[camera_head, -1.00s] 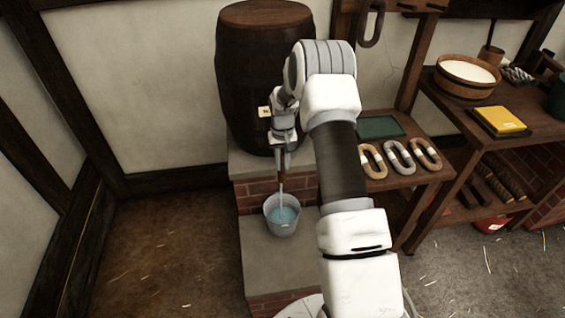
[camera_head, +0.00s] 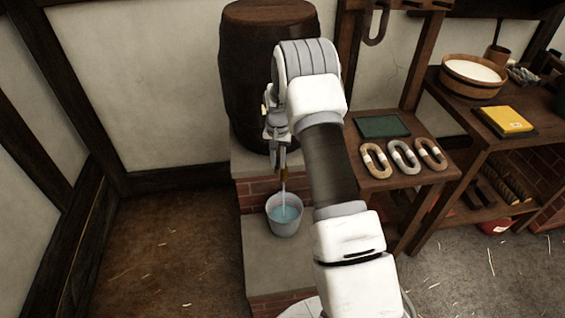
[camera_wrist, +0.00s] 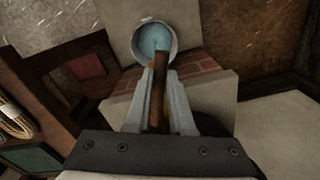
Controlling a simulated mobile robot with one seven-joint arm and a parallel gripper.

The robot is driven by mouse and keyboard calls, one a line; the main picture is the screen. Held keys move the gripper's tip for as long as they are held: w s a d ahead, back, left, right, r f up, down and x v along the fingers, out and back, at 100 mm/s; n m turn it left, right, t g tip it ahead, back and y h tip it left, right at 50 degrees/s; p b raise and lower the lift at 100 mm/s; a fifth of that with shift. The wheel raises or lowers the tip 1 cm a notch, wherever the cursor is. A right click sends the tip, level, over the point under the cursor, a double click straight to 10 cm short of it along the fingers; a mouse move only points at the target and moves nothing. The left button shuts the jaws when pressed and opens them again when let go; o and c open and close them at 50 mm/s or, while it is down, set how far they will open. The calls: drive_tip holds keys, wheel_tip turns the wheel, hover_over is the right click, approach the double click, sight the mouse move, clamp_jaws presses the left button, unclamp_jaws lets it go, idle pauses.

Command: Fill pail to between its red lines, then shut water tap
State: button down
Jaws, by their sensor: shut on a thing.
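The pail (camera_head: 285,227) is a pale bucket upright on the stone step, below the dark barrel. A thin water stream (camera_head: 284,192) falls from the tap (camera_head: 284,174) into it. Bluish water (camera_head: 284,213) lies in the pail, its surface below the rim. I cannot make out the red lines. My gripper (camera_wrist: 161,78) is shut on the brown tap, one finger on each side of it. The wrist view shows the pail's rim (camera_wrist: 137,34) beyond the fingertips. My wrist and arm hide part of the barrel, and the fingers hide much of the tap.
The barrel (camera_head: 246,75) stands on a brick-and-stone ledge (camera_head: 255,170) behind the pail. To the right, a low table (camera_head: 420,178) holds a green slate (camera_head: 383,126) and several rope loops. A shelf bench stands farther right. The floor at left is clear.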

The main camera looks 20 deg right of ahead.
drive_tip(key=shift+w+a+m+b, duration=0.1)
drive_tip(key=shift+w+a+m, duration=0.2)
drive_tip(key=shift+m, duration=0.5)
drive_tip(key=shift+w+a+m+b, duration=0.1)
drive_tip(key=shift+w+a+m, duration=0.25)
drive_tip(key=shift+m, duration=0.45)
drive_tip(key=shift+w+a+m+b, duration=0.1)
drive_tip(key=shift+w+a+m, duration=0.2)
drive_tip(key=shift+m, duration=0.5)
drive_tip(key=shift+w+a, duration=0.1)
drive_tip(key=c, duration=0.8)
unclamp_jaws()
wheel_tip(320, 180, up, 18)
drive_tip(key=shift+f+p, duration=0.25)
drive_tip(key=shift+p, duration=0.7)
